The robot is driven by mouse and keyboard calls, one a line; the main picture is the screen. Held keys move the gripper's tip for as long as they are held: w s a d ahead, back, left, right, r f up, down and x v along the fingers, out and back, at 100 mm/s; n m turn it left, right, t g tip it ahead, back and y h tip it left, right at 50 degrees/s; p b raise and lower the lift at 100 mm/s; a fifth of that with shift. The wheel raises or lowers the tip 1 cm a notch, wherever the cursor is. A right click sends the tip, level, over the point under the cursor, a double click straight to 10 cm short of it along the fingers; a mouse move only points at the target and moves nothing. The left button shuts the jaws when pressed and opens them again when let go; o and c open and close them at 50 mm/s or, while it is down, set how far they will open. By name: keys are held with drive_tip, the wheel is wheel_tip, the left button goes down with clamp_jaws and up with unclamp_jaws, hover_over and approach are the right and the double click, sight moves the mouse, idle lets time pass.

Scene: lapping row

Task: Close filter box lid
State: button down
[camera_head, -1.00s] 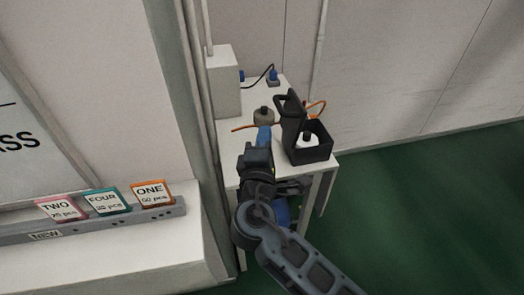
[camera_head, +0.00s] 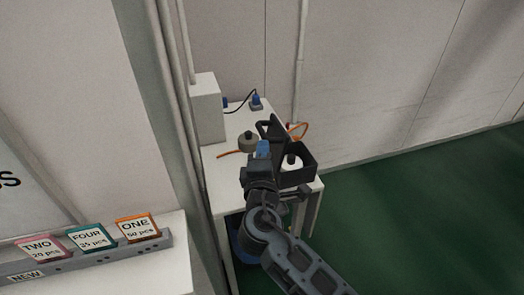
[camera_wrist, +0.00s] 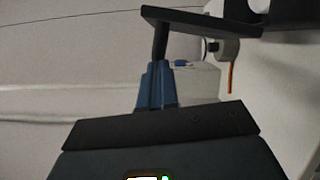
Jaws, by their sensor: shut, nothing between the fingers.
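The filter box (camera_head: 300,179) is a dark open box near the front right corner of a small white table. Its dark lid (camera_head: 279,138) stands raised on the box's left side, with a loop handle at its top. A white part with a dark top (camera_head: 292,160) shows inside. My gripper (camera_head: 263,149), with blue fingertips, is shut and empty just left of the lid. In the wrist view the blue fingertips (camera_wrist: 157,85) point at a dark bar (camera_wrist: 200,22), apparently part of the lid or handle. Whether they touch it I cannot tell.
A round grey object (camera_head: 248,141) with an orange cord lies on the table (camera_head: 222,172) left of the lid. A white cabinet (camera_head: 207,108) and a blue plug (camera_head: 256,102) are behind. A wall post stands left. Green floor on the right is clear.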

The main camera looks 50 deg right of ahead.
drive_tip(key=s+d+f+m+y+p, duration=0.3)
drive_tip(key=s+d+m+p, duration=0.3)
drive_tip(key=d+m, duration=0.5)
drive_tip(key=shift+s+d+f+m+y, duration=0.15)
drive_tip(key=shift+s+d+m+y, duration=0.3)
drive_tip(key=shift+s+y, duration=0.45)
drive_tip(key=shift+s, duration=0.1)
idle(0.3)
idle(0.4)
